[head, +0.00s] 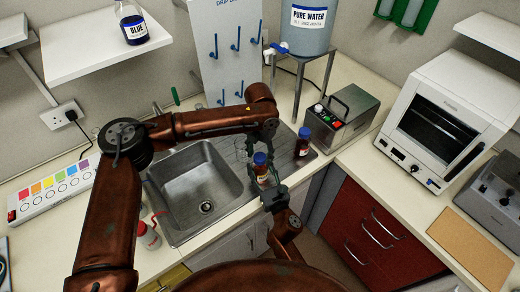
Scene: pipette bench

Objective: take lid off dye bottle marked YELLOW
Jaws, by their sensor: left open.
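A small brown bottle with a blue cap (260,159) and a pale label is at the front edge of the drainboard by the sink. The label is too small to read. My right gripper (270,190) comes up from below and appears shut around this bottle's lower part, which it partly hides. My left gripper (267,143) is open, pointing down just above and beside the blue cap. A second dark bottle with a blue cap (303,142) stands behind to the right on the drainboard; its label is also unreadable.
The steel sink (195,185) lies left of the held bottle. A clear beaker (241,148) stands close behind it. A grey machine (342,118) and a water tank (307,30) on a stand are behind right. A blue-dye bottle (132,25) sits on the upper-left shelf.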

